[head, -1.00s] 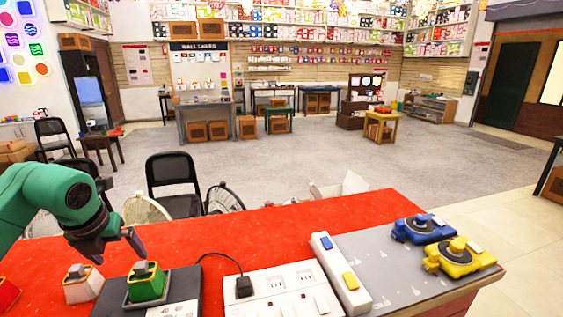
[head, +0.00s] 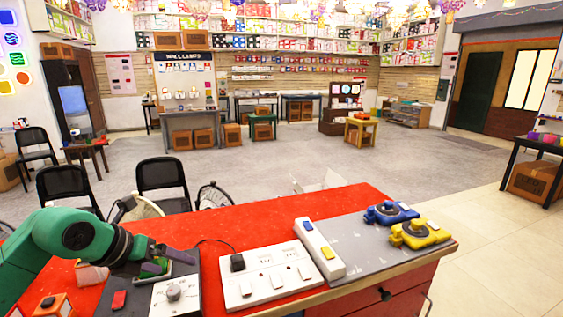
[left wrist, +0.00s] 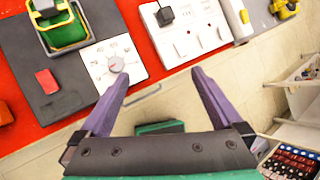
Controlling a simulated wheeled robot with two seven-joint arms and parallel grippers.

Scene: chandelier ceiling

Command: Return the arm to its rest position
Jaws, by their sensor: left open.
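My left arm enters the head view from the left, and its gripper (head: 150,258) hangs over the red table's (head: 235,233) near left part. In the left wrist view the gripper (left wrist: 159,75) has its two purple fingers spread, with nothing between them. In the head view the gripper mostly hides that holder. My right gripper is in neither view.
A white switch panel (head: 266,277) and a white bar with blue and yellow buttons (head: 318,250) lie right of the dial box. Blue (head: 391,212) and yellow (head: 420,233) devices sit on a grey mat. Black chairs (head: 163,184) stand behind the table. Open floor lies beyond.

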